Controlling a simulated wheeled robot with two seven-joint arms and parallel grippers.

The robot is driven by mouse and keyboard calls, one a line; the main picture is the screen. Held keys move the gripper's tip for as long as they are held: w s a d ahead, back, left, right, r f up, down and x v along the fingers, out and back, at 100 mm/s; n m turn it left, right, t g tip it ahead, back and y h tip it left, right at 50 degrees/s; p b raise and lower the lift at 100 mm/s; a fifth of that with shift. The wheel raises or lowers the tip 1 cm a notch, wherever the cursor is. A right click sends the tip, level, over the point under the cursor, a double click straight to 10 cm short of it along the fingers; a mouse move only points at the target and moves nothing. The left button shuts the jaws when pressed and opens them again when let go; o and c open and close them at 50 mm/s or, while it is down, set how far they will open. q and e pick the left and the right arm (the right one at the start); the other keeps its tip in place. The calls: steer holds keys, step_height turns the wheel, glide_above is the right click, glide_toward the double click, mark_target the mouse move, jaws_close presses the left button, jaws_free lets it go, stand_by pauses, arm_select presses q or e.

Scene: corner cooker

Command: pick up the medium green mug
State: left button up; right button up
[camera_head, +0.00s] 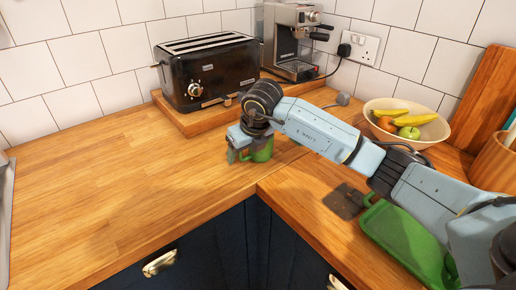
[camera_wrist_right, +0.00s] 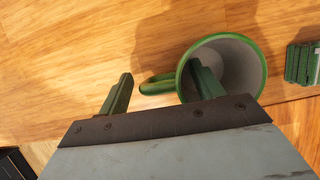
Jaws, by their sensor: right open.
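The green mug (camera_head: 263,151) stands upright on the wooden counter near its inner corner, partly hidden by my right gripper (camera_head: 241,145). In the right wrist view the mug (camera_wrist_right: 243,55) shows its pale inside from above, with its handle (camera_wrist_right: 158,84) pointing left. My right gripper (camera_wrist_right: 161,88) is open around the handle and near wall. One finger is left of the handle; the other overlaps the mug's opening, and I cannot tell how deep it reaches. My left gripper is in neither view.
A black toaster (camera_head: 207,72) and a coffee machine (camera_head: 291,45) stand behind on a raised board. A fruit bowl (camera_head: 436,132) and green tray (camera_head: 403,236) are at the right. A green object (camera_wrist_right: 301,63) lies right of the mug. The left counter is clear.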

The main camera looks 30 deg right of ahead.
steer(key=c, duration=1.3)
steer(key=shift+o, duration=0.2)
steer(key=shift+r, duration=0.1)
